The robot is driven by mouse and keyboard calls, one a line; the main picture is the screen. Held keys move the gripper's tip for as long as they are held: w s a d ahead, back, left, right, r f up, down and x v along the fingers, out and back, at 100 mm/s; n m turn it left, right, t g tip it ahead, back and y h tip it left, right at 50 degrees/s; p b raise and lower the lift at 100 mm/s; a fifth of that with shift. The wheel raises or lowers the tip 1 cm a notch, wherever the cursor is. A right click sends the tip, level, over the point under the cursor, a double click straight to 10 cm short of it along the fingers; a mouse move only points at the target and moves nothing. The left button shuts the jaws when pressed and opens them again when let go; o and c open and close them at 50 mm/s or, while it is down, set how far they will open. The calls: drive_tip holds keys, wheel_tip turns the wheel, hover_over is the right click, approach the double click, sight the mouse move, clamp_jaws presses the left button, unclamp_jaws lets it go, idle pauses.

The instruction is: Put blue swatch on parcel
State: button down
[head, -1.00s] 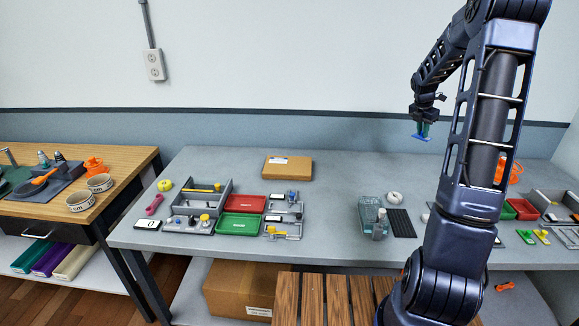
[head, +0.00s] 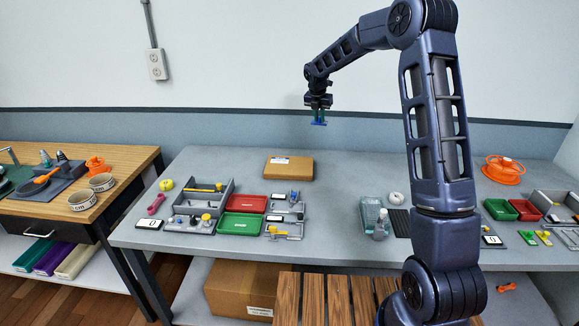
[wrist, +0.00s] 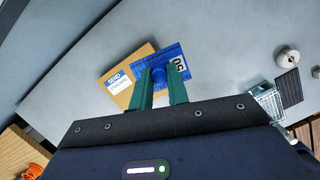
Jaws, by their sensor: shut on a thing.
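My gripper (head: 318,118) is shut on the blue swatch (head: 319,123) and holds it high above the back of the grey table. In the wrist view the green fingers of my gripper (wrist: 160,82) pinch the swatch (wrist: 176,54), which carries a white patch with dark figures. The parcel (head: 288,168) is a flat brown box with a white and blue label, lying at the back of the table. It lies to the left of my gripper in the head view. In the wrist view the parcel (wrist: 122,88) shows below the swatch, which covers part of it.
A grey tray (head: 203,190), a red tray (head: 251,204) and a green tray (head: 240,226) stand in front of the parcel. A clear container (head: 371,213) and a white ring (head: 395,198) are to the right. The table around the parcel's right is bare.

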drive_tip(key=n, duration=0.2)
hover_over(290, 164)
drive_tip(key=shift+y, duration=0.3)
drive_tip(key=f, duration=1.3)
drive_tip(key=s+f, duration=0.1)
drive_tip(key=f, duration=0.5)
drive_tip(key=shift+a+f, duration=0.15)
drive_tip(key=shift+f, duration=0.25)
drive_tip(key=shift+f, duration=0.1)
drive_tip(key=c, duration=1.4)
unclamp_jaws()
drive_tip(key=shift+o, duration=0.2)
drive_tip(key=v, duration=1.2)
